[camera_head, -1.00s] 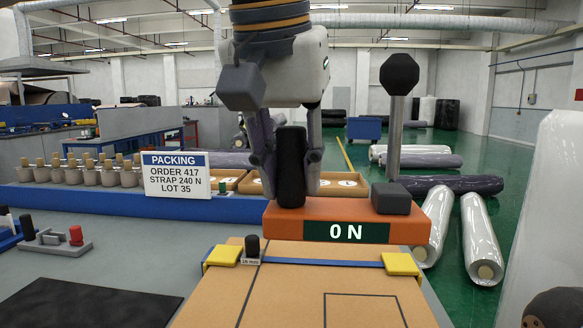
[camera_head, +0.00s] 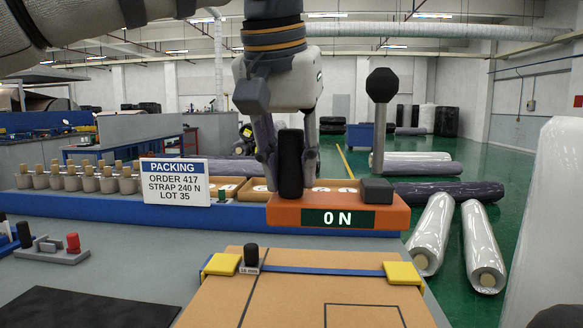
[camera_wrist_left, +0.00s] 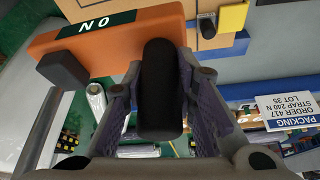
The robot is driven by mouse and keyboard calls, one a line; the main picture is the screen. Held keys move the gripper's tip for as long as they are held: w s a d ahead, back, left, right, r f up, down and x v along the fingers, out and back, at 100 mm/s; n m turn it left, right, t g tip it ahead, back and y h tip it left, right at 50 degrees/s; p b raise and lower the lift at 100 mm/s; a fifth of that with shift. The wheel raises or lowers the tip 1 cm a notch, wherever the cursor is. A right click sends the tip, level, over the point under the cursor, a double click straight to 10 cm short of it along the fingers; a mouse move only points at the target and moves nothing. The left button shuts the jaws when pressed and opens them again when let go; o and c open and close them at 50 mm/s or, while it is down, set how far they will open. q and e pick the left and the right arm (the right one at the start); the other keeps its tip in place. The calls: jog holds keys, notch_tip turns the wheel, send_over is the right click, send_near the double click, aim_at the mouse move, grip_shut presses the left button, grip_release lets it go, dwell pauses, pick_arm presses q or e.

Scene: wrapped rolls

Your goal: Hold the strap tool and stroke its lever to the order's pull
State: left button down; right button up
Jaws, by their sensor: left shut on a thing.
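The orange strap tool (camera_head: 385,217) shows "0 N" on its dark display. Its black upright grip (camera_head: 290,165) is between the fingers of my left gripper (camera_head: 287,172), which is shut on it. The lever (camera_head: 380,125), a grey rod with a black knob, stands upright at the tool's right end. The tool appears raised behind the carton (camera_head: 290,300), apart from it. A blue strap (camera_head: 320,270) crosses the carton top between yellow corner pieces. In the left wrist view the grip (camera_wrist_left: 160,90) stands between both fingers. The packing sign (camera_head: 174,181) reads order 417, strap 240 N, lot 35. My right gripper is not seen.
A row of wooden-topped pots (camera_head: 75,180) and a blue-edged tray line the bench's back. A small stand with a red knob (camera_head: 73,243) is at left. Wrapped rolls (camera_head: 433,232) lie on the green floor at right. A dark mat (camera_head: 95,308) lies front left.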

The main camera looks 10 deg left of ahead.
pick_arm(q)
jog(key=w, duration=0.8)
jog(key=shift+a+b, duration=0.35)
jog(key=shift+a, duration=0.05)
dwell(0.4)
jog(key=shift+w+f, duration=0.15)
jog(key=shift+f, duration=0.55)
jog(key=shift+f, duration=0.65)
jog(key=shift+f, duration=0.65)
jog(key=shift+f, duration=0.35)
jog(key=shift+f, duration=1.65)
jog(key=shift+f, duration=0.35)
jog(key=shift+f, duration=1.25)
jog(key=shift+f, duration=1.2)
